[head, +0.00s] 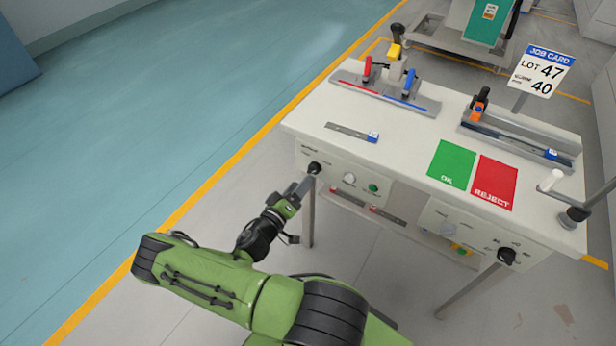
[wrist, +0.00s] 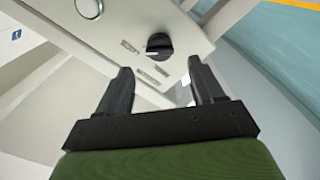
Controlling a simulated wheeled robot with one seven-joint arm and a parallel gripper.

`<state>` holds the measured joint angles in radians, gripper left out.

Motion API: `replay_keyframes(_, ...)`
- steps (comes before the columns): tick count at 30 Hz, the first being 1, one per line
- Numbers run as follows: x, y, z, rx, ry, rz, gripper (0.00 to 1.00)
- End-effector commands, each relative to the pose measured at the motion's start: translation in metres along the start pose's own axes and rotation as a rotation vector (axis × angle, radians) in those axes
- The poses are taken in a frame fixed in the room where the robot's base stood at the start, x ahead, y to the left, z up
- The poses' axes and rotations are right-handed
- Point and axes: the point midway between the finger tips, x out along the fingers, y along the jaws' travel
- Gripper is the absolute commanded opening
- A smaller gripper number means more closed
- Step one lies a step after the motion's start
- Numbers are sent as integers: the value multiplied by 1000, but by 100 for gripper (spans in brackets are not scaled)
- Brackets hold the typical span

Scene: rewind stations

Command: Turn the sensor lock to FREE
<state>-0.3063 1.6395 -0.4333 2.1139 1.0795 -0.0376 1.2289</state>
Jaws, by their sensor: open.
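The sensor lock appears to be the black rotary knob (head: 314,168) at the left end of the front panel (head: 341,180) under the table top. It also shows in the wrist view as a round black knob (wrist: 159,46) with a pale pointer line. Small labels (wrist: 130,46) sit beside the knob; their words are too small to read. My gripper (head: 309,182) is in front of the knob at the table's left front corner. In the wrist view my gripper (wrist: 158,82) is open and empty, its two fingers below and either side of the knob, apart from it.
A white button (head: 349,178) and a green button (head: 373,188) sit right of the knob. A second panel holds another black knob (head: 507,255). A shelf (head: 400,226) with strips hangs below. The table top carries green (head: 451,164) and red (head: 494,182) pads. Floor left is clear.

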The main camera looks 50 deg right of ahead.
Motion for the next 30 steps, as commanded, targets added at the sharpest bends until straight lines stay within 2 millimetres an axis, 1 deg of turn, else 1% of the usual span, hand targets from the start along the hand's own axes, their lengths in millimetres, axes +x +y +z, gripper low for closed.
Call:
replay_keyframes(1,14,-1,3,1,-3,4,67)
replay_keyframes(3,29,-1,3,2,-4,3,67)
replay_keyframes(7,50,-1,2,1,-2,2,67)
replay_keyframes(11,59,0,1,1,-2,0,67)
replay_keyframes(17,60,0,0,0,-1,0,67)
replay_keyframes(18,60,0,0,0,-1,-1,66)
replay_keyframes(28,60,0,0,0,-1,-1,15)
replay_keyframes(30,60,0,0,-1,-1,-1,13)
